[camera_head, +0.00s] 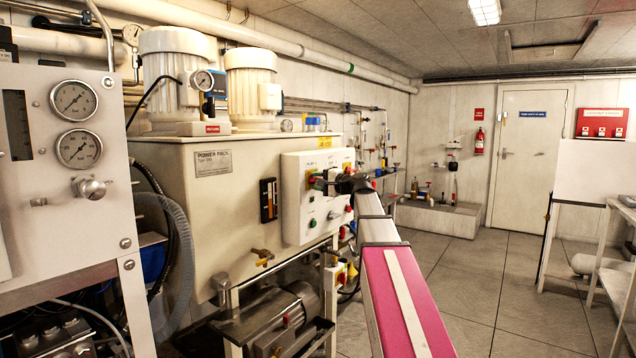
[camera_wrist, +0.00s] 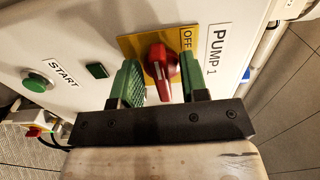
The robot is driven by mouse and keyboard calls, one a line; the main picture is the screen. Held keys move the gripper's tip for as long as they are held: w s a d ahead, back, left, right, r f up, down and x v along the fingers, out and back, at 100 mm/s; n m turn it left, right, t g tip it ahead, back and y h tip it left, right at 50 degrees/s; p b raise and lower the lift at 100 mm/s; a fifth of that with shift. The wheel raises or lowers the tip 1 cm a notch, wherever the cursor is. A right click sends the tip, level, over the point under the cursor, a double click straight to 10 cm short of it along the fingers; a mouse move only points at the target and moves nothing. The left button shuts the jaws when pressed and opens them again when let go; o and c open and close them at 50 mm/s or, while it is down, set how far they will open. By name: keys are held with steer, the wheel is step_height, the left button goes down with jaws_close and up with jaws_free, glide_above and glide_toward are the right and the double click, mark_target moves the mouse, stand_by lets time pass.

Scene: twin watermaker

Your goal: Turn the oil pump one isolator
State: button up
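The pump 1 isolator is a red rotary knob (camera_wrist: 160,66) on a yellow plate (camera_wrist: 129,46), beside an OFF mark and a PUMP 1 label (camera_wrist: 216,50). In the wrist view, my gripper (camera_wrist: 163,78) has its two green-padded fingers on either side of the knob. The fingers are apart, with the knob between them. A narrow gap seems to show beside the knob, but I cannot tell whether either pad touches it. In the head view, my gripper (camera_head: 326,181) is at the white control box (camera_head: 297,222), and it largely hides the knob.
A green START button (camera_wrist: 37,82) and a small green rectangle (camera_wrist: 96,71) sit left of the isolator. The control box is on the cream power pack tank (camera_head: 225,225). A gauge panel (camera_head: 60,200) stands at the left. The tiled floor (camera_head: 490,290) at the right is clear.

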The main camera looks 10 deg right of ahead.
steer(key=v, duration=1)
steer(key=shift+s+d, duration=0.25)
